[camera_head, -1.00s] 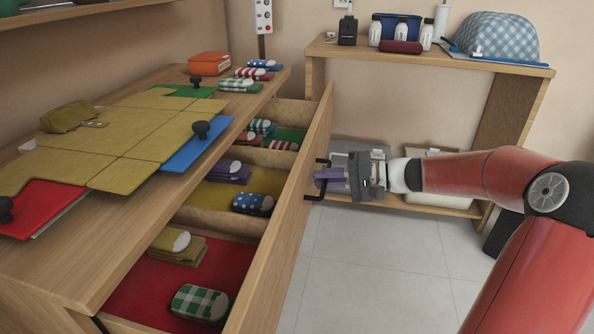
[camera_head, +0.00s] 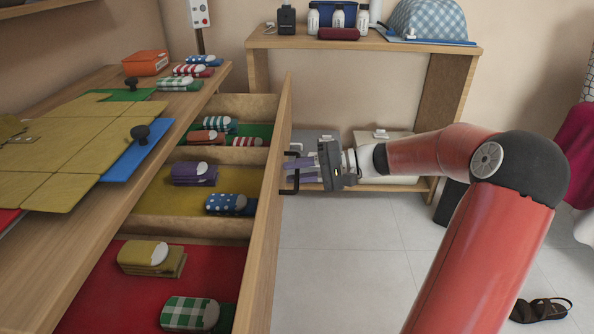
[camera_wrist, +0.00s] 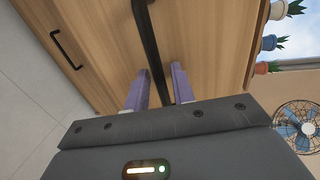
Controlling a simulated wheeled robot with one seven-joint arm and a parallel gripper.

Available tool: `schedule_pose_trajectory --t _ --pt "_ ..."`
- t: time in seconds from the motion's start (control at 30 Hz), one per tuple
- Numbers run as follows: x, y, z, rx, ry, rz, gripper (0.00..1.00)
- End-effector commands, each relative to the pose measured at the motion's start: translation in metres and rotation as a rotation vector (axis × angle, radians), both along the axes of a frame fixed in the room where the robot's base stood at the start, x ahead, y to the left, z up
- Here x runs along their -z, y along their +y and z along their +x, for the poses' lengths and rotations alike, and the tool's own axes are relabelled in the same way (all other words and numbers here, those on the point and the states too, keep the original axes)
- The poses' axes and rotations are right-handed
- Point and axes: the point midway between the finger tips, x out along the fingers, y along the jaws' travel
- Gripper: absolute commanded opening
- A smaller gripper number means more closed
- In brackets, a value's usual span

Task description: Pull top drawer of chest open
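The chest's top drawer (camera_head: 265,205) is pulled far out, with its wooden front standing well away from the chest top (camera_head: 75,245). Its black bar handle (camera_head: 291,185) is on the outer face. My gripper (camera_head: 300,171) is at this handle, its two purple fingers spread apart. In the wrist view the handle (camera_wrist: 150,40) runs between the fingers of my gripper (camera_wrist: 158,82), with small gaps beside it. The gripper is open around the handle and does not appear to clamp it.
The drawer has several compartments with folded socks, such as blue spotted socks (camera_head: 230,204). A low wooden shelf (camera_head: 365,43) stands behind my gripper. The tiled floor (camera_head: 340,260) right of the drawer is clear; a dark sandal (camera_head: 541,309) lies at far right.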

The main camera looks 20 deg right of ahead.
Motion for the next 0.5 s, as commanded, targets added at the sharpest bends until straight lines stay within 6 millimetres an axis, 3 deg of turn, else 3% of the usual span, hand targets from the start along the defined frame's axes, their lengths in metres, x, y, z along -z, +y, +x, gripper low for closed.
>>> schedule_pose_trajectory --t 0.27,0.5 --pt "-0.001 -0.003 0.0 0.002 -0.002 0.0 0.24" --pt "-0.009 -0.036 -0.012 0.005 -0.001 0.0 0.24"
